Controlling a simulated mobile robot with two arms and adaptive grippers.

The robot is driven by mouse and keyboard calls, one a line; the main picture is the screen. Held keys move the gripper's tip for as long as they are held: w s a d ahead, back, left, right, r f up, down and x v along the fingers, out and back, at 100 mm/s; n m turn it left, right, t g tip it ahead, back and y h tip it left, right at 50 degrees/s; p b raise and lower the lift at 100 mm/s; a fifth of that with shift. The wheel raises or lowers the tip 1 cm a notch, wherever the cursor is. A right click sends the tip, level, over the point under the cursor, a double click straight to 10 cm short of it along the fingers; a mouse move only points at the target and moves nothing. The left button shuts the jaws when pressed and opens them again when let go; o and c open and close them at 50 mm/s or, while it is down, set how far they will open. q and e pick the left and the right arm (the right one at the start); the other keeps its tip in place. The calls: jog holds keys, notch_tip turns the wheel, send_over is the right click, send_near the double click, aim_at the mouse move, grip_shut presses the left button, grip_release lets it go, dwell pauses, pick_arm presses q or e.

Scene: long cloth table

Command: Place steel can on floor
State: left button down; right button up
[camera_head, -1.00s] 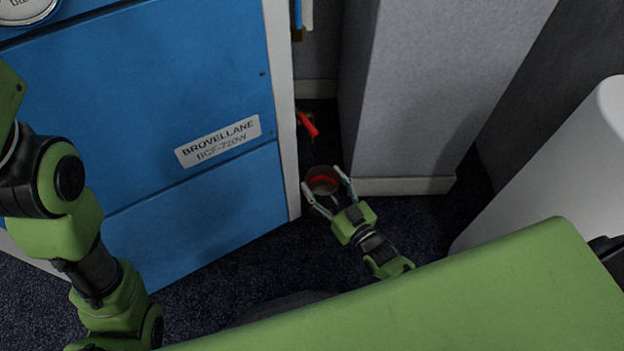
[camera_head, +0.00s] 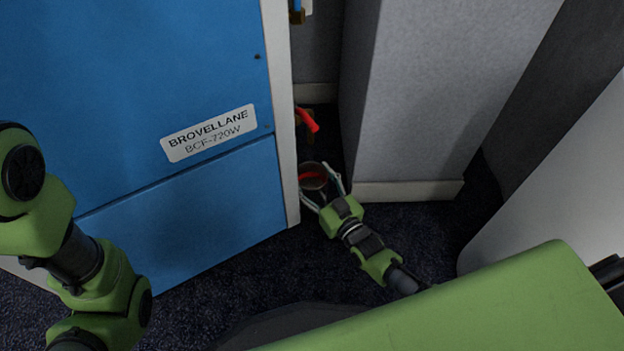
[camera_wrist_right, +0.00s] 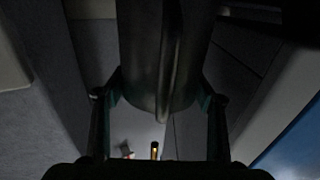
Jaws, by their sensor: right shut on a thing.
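The steel can (camera_head: 313,177) is a small open-topped can with a dark rim and red showing inside it. It is low beside the right edge of the blue cabinet, close below a red valve handle. My right gripper (camera_head: 322,188) is shut on the can, one finger on each side. In the right wrist view the can (camera_wrist_right: 165,60) is a dark grey cylinder between the fingers of my right gripper (camera_wrist_right: 160,110). Whether its base touches the floor (camera_head: 400,235) is hidden. My left arm shows at the left, but its gripper is out of view.
The blue cabinet (camera_head: 120,60) with a white label stands at the left. The red valve handle (camera_head: 308,120) juts out beside it. A grey pillar (camera_head: 420,100) with a pale baseboard and a white rounded object (camera_head: 560,190) stand at the right.

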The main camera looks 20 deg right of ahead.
jog(key=shift+f, duration=0.2)
jog(key=o, duration=1.4)
jog(key=shift+r, duration=0.15)
